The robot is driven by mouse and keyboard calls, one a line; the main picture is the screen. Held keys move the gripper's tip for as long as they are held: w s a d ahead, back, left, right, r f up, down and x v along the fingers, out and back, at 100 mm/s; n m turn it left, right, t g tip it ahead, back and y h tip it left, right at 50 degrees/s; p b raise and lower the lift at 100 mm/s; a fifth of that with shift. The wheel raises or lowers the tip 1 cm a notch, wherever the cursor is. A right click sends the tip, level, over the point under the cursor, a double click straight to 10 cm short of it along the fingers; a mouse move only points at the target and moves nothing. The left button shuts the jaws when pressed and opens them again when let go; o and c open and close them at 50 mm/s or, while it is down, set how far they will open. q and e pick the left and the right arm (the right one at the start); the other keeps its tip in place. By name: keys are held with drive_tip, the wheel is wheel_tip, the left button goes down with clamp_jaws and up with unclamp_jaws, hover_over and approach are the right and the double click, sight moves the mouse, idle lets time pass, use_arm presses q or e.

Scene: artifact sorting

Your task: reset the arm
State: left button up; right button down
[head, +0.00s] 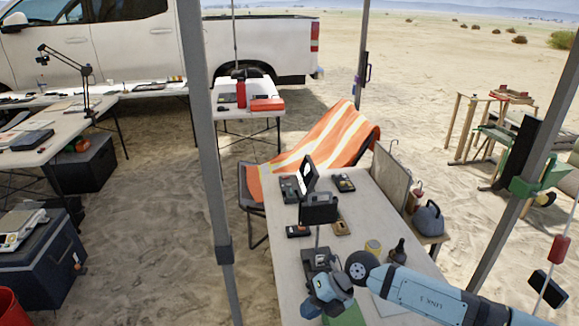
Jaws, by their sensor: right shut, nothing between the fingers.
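My right arm comes in from the bottom right over the near end of the white table (355,205). My right gripper (318,233) points away from me over the table. Its fingers are together with nothing between them. A black case-like object (318,209) stands just beyond the fingertips in the picture. I cannot tell how large the gap between them is. My left gripper is not in view.
A tent pole (207,150) rises left of the table. Sandy ground between the tables is open.

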drive_tip(key=s+a+r+m+t+y+p, duration=0.2)
drive_tip(key=s+a+r+m+t+y, duration=0.3)
drive_tip(key=s+a+r+m+y, duration=0.35)
drive_tip(key=s+d+f+m+t+h, duration=0.1)
drive_tip(key=d+f+m+t+h, duration=0.3)
drive_tip(key=m, duration=0.3)
drive_tip(key=s+d+f+m+t+h+p, duration=0.1)
drive_tip(key=d+f+m+t+h, duration=0.15)
drive_tip(key=d+m, duration=0.4)
drive_tip(key=s+d+f+m+t+h, duration=0.1)
drive_tip(key=d+f+m+t+h, duration=0.1)
drive_tip(key=d+m+t+h, duration=0.4)
drive_tip(key=s+d+f+m+g, duration=0.2)
drive_tip(key=s+f+m, duration=0.1)
drive_tip(key=s+f, duration=0.1)
drive_tip(key=s+d+f+m+g+h, duration=0.1)
drive_tip(key=s+d+f+m+g, duration=0.2)
drive_tip(key=s, duration=0.3)
drive_tip(key=shift+s+d+f+p, duration=0.35)
drive_tip(key=shift+s+f+p, duration=0.05)
drive_tip(key=shift+p, duration=0.05)
drive_tip(key=shift+g, duration=0.25)
